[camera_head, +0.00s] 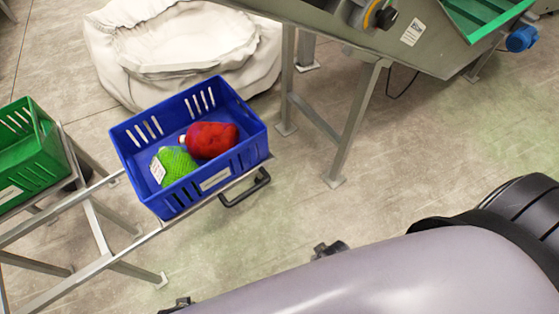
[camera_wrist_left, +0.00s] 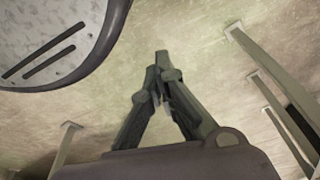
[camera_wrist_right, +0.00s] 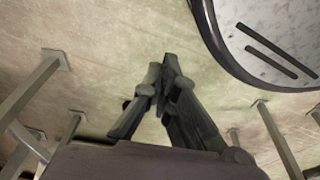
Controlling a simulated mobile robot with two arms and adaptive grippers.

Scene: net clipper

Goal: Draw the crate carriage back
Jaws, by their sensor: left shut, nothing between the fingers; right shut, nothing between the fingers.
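A blue slotted crate (camera_head: 243,157) sits on a metal carriage (camera_head: 187,207) at the end of a rail frame in the head view. It holds a red net bag (camera_head: 212,139) and a green net bag (camera_head: 176,166). A black bar handle (camera_head: 247,194) is on the carriage's near right edge, with no gripper on it. My left gripper (camera_wrist_left: 162,62) is shut and empty over bare floor in the left wrist view. My right gripper (camera_wrist_right: 166,62) is shut and empty over floor in its own view. My lavender arm covers the head view's lower right; neither gripper is clearly seen there.
A green crate (camera_head: 28,166) stands left on the rail frame (camera_head: 50,222). A big white sack (camera_head: 255,60) is behind the blue crate. A machine on metal legs (camera_head: 350,125) stands at the top right. Floor right of the handle is clear.

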